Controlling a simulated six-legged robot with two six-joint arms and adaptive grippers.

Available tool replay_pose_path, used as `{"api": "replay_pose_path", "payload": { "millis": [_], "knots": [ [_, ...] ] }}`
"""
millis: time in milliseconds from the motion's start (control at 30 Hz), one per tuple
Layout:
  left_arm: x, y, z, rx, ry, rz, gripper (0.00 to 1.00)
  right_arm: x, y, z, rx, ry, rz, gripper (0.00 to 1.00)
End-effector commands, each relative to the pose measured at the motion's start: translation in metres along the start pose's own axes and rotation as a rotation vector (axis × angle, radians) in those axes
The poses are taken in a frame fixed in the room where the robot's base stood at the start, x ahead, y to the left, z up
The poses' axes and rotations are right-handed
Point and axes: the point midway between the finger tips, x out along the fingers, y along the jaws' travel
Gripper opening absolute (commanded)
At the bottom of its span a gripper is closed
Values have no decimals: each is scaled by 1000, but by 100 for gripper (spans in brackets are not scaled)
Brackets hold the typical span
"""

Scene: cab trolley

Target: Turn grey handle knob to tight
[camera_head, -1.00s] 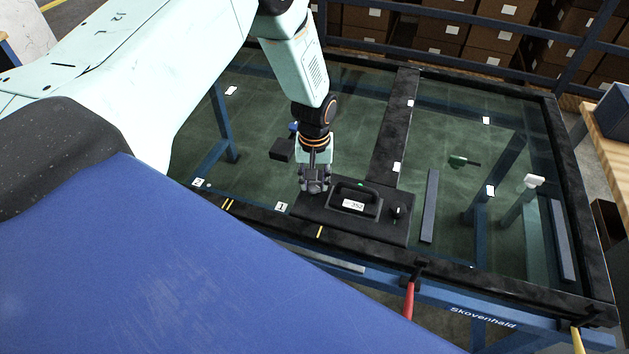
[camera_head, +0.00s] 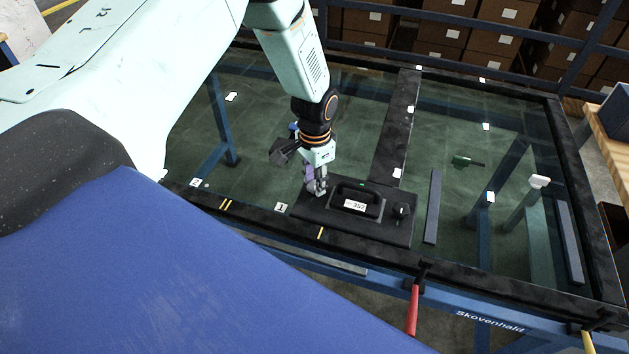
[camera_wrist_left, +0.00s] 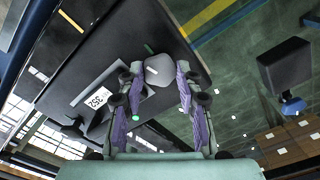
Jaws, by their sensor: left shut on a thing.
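The grey knob (camera_wrist_left: 159,70) is a rounded block near one end of a black plate (camera_head: 370,227). In the left wrist view it sits between the purple-padded fingers of my left gripper (camera_wrist_left: 156,85), which is shut on it. In the head view the left gripper (camera_head: 316,186) points down at the plate's left end and hides the knob. My right gripper is not in view.
A raised black handle (camera_head: 357,195) with a white "352" label stands right of the gripper. A small black knob (camera_head: 401,211) is at the plate's right end. A dark box (camera_wrist_left: 286,64) is near the gripper. Red (camera_head: 412,309) and yellow-handled clamps are on the front edge.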

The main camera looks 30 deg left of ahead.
Motion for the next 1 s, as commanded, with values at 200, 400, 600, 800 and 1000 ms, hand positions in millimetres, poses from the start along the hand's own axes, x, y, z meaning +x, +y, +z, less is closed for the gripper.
{"api": "replay_pose_path", "payload": {
  "millis": [200,400,600,800,1000],
  "knots": [
    [3,1,1,152,-2,2,3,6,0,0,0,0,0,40],
    [2,1,1,244,-2,3,3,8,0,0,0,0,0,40],
    [2,1,1,292,-2,3,3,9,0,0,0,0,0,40],
    [2,2,1,307,-2,2,3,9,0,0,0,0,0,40],
    [2,2,1,308,-3,2,3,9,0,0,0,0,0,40]
  ]
}}
